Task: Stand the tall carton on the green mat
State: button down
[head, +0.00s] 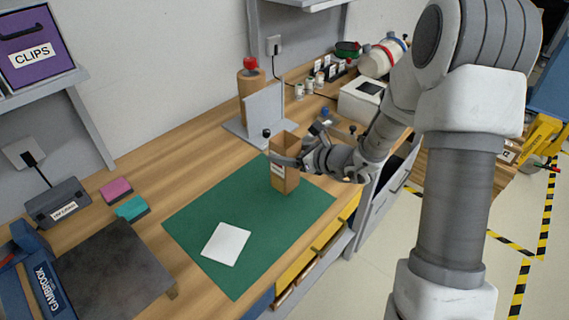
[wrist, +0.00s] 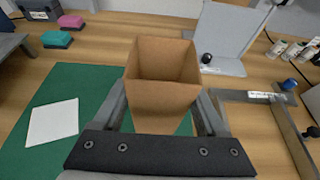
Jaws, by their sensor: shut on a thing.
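The tall carton (head: 284,178) is brown, open at the top and upright, over the far right part of the green mat (head: 190,220). My gripper (head: 287,162) is shut on it, with a finger on either side. In the wrist view the carton (wrist: 162,93) stands between the two fingers, and its empty inside shows. Its base looks at or just above the mat; I cannot tell whether it touches. In the wrist view the mat (wrist: 88,80) shows to the left of the carton.
A white square (head: 226,244) lies on the mat's near part. A grey bracket stand (head: 264,112) and a brown cylinder with a red top (head: 250,83) stand behind the carton. Pink (head: 116,189) and teal (head: 131,207) blocks and a dark plate (head: 112,268) lie left.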

jog(key=shift+f, duration=1.95)
jog(key=shift+f, duration=0.2)
grip_release()
